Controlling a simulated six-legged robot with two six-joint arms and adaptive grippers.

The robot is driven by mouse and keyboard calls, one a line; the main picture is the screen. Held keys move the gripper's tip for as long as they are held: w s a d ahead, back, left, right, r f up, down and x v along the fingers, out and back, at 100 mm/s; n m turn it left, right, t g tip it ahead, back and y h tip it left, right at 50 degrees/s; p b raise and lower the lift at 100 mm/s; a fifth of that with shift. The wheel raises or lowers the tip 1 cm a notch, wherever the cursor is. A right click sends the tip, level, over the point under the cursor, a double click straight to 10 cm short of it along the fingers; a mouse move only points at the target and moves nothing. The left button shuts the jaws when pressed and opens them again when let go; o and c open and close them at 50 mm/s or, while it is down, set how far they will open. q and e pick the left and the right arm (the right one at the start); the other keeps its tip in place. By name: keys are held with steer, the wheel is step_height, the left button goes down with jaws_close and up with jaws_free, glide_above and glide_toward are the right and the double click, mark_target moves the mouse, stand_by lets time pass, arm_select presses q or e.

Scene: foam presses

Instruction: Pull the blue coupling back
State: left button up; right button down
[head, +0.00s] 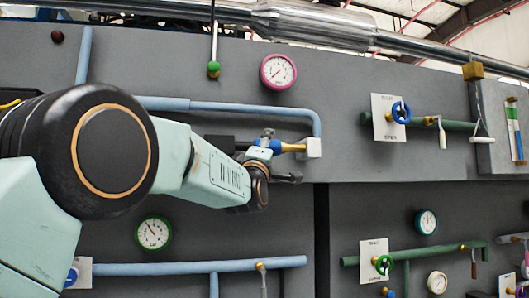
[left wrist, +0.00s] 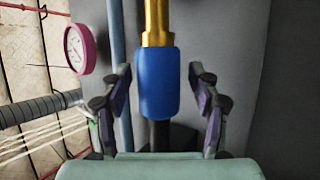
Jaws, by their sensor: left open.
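The blue coupling (left wrist: 157,85) is upright in the middle of the left wrist view, with a brass stem (left wrist: 157,22) above it and a black hose or rod (left wrist: 159,135) below. My left gripper (left wrist: 160,74) is open, with one finger on each side of the coupling and a visible gap on both sides. In the head view the blue coupling (head: 275,146) is small and partly hidden by my left gripper (head: 280,157). The brass stem (head: 293,147) runs from it to a pale block (head: 313,148). My right gripper is not in view.
A blue pipe (head: 250,107) runs above the coupling and bends down to the pale block. A pink-rimmed gauge (head: 278,71) and a green-tipped hanging rod (head: 213,68) are above. A blue valve wheel (head: 401,112) is at right. The grey panel between is bare.

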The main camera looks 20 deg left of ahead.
arm_select(q)
steer(key=v, duration=1.2)
steer(key=shift+s+a, duration=0.15)
steer(key=shift+s, duration=0.05)
steer(key=shift+w, duration=0.2)
steer(key=shift+s+r, duration=0.1)
